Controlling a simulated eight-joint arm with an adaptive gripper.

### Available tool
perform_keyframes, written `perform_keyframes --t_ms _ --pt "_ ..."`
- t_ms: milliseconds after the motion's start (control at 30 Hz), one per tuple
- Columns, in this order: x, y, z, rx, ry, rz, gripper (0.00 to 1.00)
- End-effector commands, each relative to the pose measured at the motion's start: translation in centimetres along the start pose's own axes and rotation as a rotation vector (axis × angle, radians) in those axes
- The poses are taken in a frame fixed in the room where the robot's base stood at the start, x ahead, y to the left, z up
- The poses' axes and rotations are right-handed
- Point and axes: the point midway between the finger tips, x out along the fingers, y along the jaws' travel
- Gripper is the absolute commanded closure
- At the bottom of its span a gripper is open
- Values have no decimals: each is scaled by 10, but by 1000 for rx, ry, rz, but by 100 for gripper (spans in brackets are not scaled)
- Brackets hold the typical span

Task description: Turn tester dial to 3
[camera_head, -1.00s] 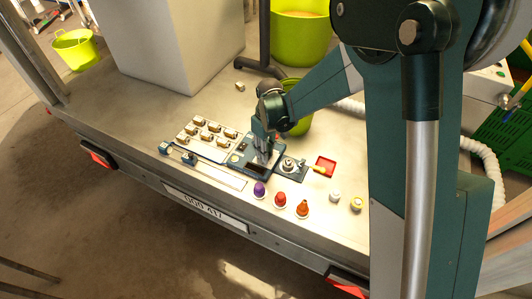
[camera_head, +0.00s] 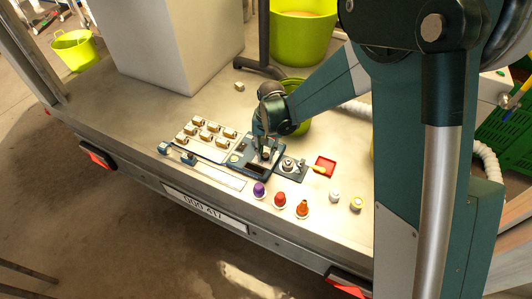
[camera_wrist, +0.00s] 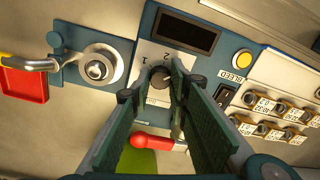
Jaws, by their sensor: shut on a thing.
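The tester (camera_head: 253,158) is a blue panel on the trailer bed, with a dark display (camera_wrist: 185,31) in the wrist view. Its dial (camera_wrist: 159,77) is a dark round knob on a pale plate. The numbers 1 and 2 show on the plate beside the knob. No 3 can be read; part of the plate is hidden by my fingers. My gripper (camera_wrist: 160,84) is shut on the dial, with a finger on each side of the knob. In the head view my gripper (camera_head: 266,153) reaches down onto the tester and hides the dial.
A round metal fitting with a lever (camera_wrist: 97,68) and a red tray (camera_wrist: 24,80) lie left of the tester in the wrist view. A yellow button (camera_wrist: 243,58) and several labelled switches (camera_wrist: 266,105) lie right. Purple, red and orange knobs (camera_head: 281,200) line the front edge.

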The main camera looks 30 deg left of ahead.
Motion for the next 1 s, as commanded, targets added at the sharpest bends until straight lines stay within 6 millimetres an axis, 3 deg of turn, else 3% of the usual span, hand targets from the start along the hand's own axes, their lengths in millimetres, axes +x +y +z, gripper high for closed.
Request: perform_keyframes --t_ms 400,867,900,1000 --pt "0 0 0 197 12 0 94" --pt "0 0 0 213 13 0 94" --pt "0 0 0 213 13 0 78" --pt "0 0 0 212 12 0 67"
